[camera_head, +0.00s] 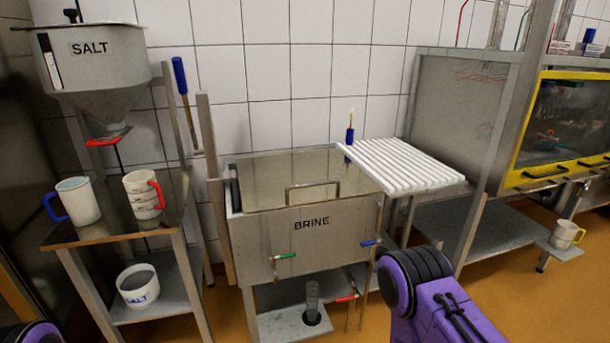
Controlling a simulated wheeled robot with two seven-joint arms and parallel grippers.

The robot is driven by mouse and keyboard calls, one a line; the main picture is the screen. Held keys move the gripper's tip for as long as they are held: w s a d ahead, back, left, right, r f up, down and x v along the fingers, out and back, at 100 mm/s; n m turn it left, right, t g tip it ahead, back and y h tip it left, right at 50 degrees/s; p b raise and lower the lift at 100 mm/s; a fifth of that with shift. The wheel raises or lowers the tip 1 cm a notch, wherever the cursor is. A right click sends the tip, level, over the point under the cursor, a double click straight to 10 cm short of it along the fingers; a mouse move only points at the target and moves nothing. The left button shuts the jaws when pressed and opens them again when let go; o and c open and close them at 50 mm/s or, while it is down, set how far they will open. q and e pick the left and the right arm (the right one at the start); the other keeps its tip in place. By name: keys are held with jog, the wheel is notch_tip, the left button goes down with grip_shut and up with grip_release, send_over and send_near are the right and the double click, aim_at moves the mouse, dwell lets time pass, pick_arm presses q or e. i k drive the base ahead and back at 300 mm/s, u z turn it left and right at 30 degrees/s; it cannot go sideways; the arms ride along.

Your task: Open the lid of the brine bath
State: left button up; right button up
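The brine bath (262,238) is a steel tank marked BRINE, standing in the middle against the tiled wall. Its flat, shiny metal lid (275,165) appears to lie closed across the top. A bar handle (312,187) stands at the lid's front edge, above the lettering. Neither of my grippers is in view. A purple part of my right arm shows at the bottom right, in front of and apart from the bath. A small purple part of my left arm shows in the bottom left corner.
A white slatted rack (402,165) adjoins the bath's right side. Green and blue valve levers are on the bath's front. At left, a table (110,232) holds two mugs under a salt hopper (98,65). A yellow-framed cabinet (520,120) stands right. Orange floor shows between the furniture.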

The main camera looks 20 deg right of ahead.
aim_at(267, 183)
jog(key=i, duration=0.55)
jog(key=z, duration=0.55)
jog(key=i, duration=0.8)
jog(key=z, duration=0.6)
